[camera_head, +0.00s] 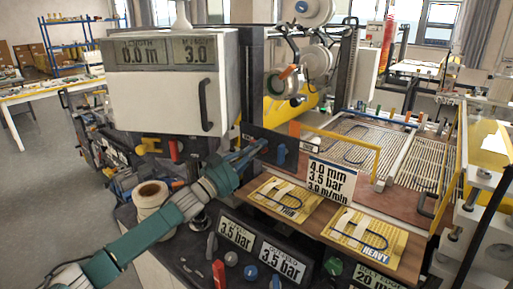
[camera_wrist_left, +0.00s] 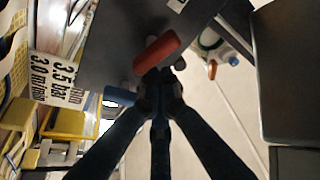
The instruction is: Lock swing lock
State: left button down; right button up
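A dark plate (camera_head: 262,135) stands upright beside the white display box, with a blue knob (camera_head: 281,154) and an orange piece (camera_head: 294,129) by its right part. In the left wrist view an orange-red handle (camera_wrist_left: 157,53) lies slanted across a dark panel (camera_wrist_left: 110,50). I cannot tell for sure which of these parts is the swing lock. My left gripper (camera_head: 262,145) reaches in from the left, its tips at the dark plate. In the left wrist view its fingers (camera_wrist_left: 158,78) come together just below the handle; contact is unclear. My right gripper is not in view.
The display box (camera_head: 165,105) hangs above my left arm. A wire roll (camera_head: 152,199) stands beside it. Black control panels with knobs (camera_head: 250,271) are in front.

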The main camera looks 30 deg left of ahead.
pick_arm(q)
jog(key=m, duration=0.1)
jog(key=m+h, duration=0.1)
jog(key=m, duration=0.1)
jog(key=shift+d+f+g+b, duration=0.1)
jog(key=shift+f+g+b, duration=0.25)
jog(key=shift+f+g, duration=0.05)
jog(key=shift+f, duration=0.15)
jog(key=shift+d+f+m+g+h+b, duration=0.15)
jog(key=shift+m+g+h+b, duration=0.25)
jog(key=shift+m, duration=0.8)
jog(key=shift+f, duration=0.3)
dwell(0.4)
jog(key=shift+s, duration=0.1)
jog(key=shift+s+f, duration=0.15)
jog(key=shift+s, duration=0.05)
jog(key=v, duration=1.1)
jog(key=shift+s, duration=0.15)
